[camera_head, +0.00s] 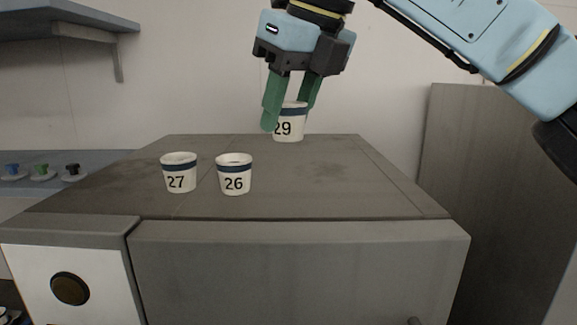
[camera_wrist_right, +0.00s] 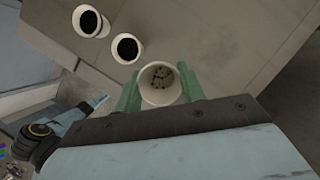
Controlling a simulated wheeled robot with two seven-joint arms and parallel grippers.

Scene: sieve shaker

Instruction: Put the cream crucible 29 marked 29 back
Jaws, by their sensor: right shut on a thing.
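The cream crucible 29 (camera_head: 289,125) has a dark blue band and the number 29. It is between the green fingers of my right gripper (camera_head: 288,108), which is shut on it. In the head view it shows over the far part of the grey machine top; whether its base touches the top, I cannot tell. In the right wrist view crucible 29 (camera_wrist_right: 158,87) shows from above, with a few dark bits inside, between the fingertips (camera_wrist_right: 160,92). My left gripper is not in the head view.
The top's right side is clear. A wall shelf (camera_head: 60,22) is at upper left.

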